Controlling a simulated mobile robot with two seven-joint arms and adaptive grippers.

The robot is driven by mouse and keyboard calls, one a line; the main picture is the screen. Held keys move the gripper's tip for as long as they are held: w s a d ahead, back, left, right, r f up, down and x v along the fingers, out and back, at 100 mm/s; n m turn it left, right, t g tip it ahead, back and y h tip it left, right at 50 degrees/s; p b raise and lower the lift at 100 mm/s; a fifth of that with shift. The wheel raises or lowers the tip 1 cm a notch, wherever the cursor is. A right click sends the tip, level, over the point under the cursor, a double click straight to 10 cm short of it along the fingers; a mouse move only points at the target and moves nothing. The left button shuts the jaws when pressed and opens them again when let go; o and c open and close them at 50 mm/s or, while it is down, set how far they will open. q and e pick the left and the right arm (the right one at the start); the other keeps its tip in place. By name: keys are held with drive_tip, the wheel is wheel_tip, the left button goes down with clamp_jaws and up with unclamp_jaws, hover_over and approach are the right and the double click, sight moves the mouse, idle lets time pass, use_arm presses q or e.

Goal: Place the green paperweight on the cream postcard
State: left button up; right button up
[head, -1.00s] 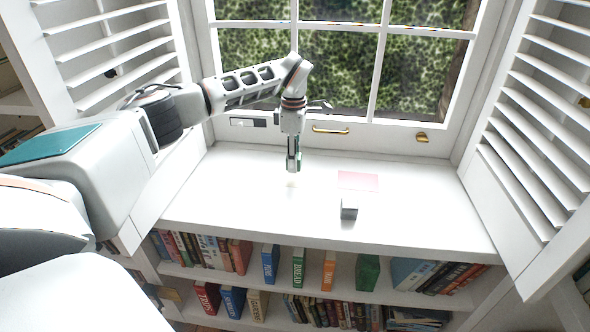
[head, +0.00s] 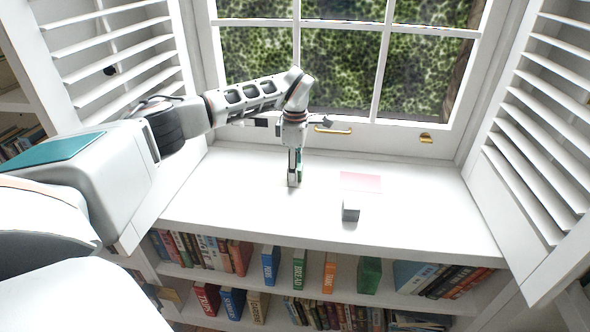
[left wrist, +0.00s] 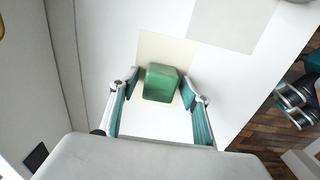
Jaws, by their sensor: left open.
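The green paperweight (left wrist: 162,83) is a cube-like block in the left wrist view, over the cream postcard (left wrist: 165,47). It appears to rest on the card, near its lower part in that view. My left gripper (left wrist: 159,80) is open, with one finger on each side of the block and a narrow gap at each. In the head view my left gripper (head: 295,184) points straight down at the white sill. The paperweight and postcard cannot be made out clearly there. What seems to be my right gripper (left wrist: 296,100) shows at the right edge of the wrist view, its jaws unclear.
A pink card (head: 361,182) lies on the sill (head: 240,195), right of my left gripper. A small grey block (head: 351,211) stands in front of it. The window is behind, shutters flank both sides, and bookshelves are below. The sill's left part is clear.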

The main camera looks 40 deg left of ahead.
use_arm(q)
wheel_tip(320, 180, up, 7)
drive_tip(key=shift+w+f+p, duration=0.1)
drive_tip(key=shift+p, duration=0.75)
wheel_tip(320, 180, up, 6)
drive_tip(key=shift+f+p, duration=0.2)
drive_tip(key=shift+p, duration=0.5)
use_arm(e)
drive_tip(key=shift+s+d+r, duration=0.1)
drive_tip(key=shift+s+d, duration=0.15)
drive_tip(key=shift+d, duration=0.3)
drive_tip(key=shift+w+a, duration=0.1)
use_arm(q)
drive_tip(key=shift+f, duration=0.1)
use_arm(e)
drive_tip(key=shift+r, duration=0.1)
